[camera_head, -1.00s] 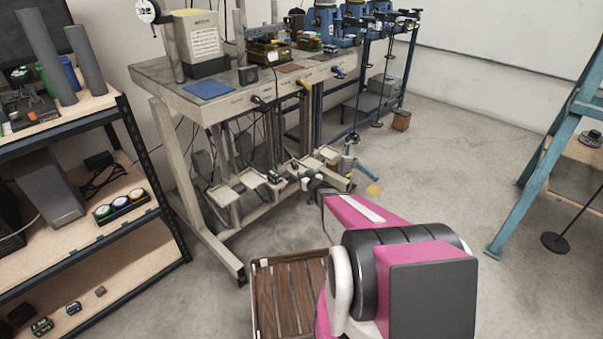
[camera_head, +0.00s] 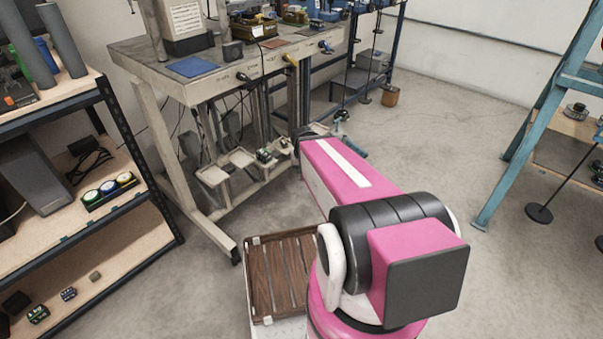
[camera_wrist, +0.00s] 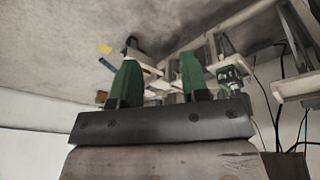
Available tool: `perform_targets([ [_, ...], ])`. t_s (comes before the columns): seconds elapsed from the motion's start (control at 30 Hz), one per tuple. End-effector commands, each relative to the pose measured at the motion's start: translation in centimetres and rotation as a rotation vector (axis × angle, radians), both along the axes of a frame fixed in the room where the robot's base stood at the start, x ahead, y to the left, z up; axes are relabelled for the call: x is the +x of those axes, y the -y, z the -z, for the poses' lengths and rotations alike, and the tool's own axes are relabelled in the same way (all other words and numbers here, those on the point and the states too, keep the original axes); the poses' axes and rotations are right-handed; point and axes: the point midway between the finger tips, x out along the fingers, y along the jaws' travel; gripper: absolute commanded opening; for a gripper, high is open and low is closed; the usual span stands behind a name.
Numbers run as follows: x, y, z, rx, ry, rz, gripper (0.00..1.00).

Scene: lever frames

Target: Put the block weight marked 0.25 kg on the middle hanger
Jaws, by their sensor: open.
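Pale trays hang low under the workbench in the head view: a left one (camera_head: 212,176) and another beside it (camera_head: 240,158). A small dark-green block-like object (camera_head: 265,155) is by the trays to their right; its marking is unreadable. In the head view my arm hides the gripper and any trays further right. I cannot tell which hanger is the middle one.
Small blocks, including a green one (camera_head: 38,314), lie on the left rack's bottom shelf. A holder with round coloured pieces (camera_head: 110,190) stands above. A brown slatted tray (camera_head: 285,275) is beside my arm. The workbench (camera_head: 130,52) overhangs the trays.

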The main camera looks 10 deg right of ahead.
Motion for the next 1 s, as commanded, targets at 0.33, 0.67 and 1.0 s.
perform_targets([
  [0.33,-6.0,-2.4,-2.9,0.081,-0.234,-0.052,0.41],
  [0.67,-6.0,-2.4,-2.8,0.082,-0.236,-0.052,0.41],
  [1.0,-6.0,-2.4,-2.8,0.081,-0.235,-0.05,0.41],
])
